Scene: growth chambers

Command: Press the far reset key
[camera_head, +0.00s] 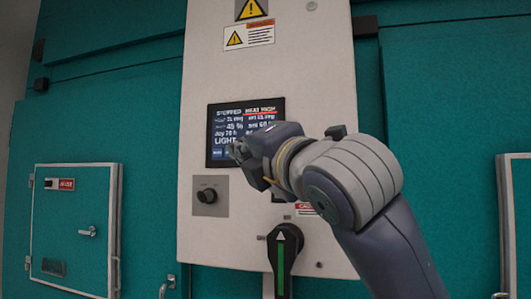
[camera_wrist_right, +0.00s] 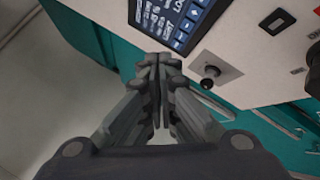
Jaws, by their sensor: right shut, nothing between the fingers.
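A dark display (camera_head: 232,118) is set in the pale control panel (camera_head: 320,60) and reads "STOPPED" and "LIGHT", with a red-underlined heading. In the right wrist view the display (camera_wrist_right: 165,18) shows small blue key-like squares (camera_wrist_right: 194,12) along one edge. I cannot read which one is a reset key. My right gripper (camera_head: 240,152) is shut and empty, in front of the display's lower right part and hiding it. In the right wrist view its fingertips (camera_wrist_right: 158,64) are close together near the display's edge. I cannot tell whether they touch it. My left gripper is not in view.
A black knob (camera_head: 207,195) on a grey plate sits below the display. A black rotary handle with a green stripe (camera_head: 281,262) is lower on the panel. Warning labels (camera_head: 249,36) are above. Teal walls flank the panel, with a white-framed door (camera_head: 72,225) at left.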

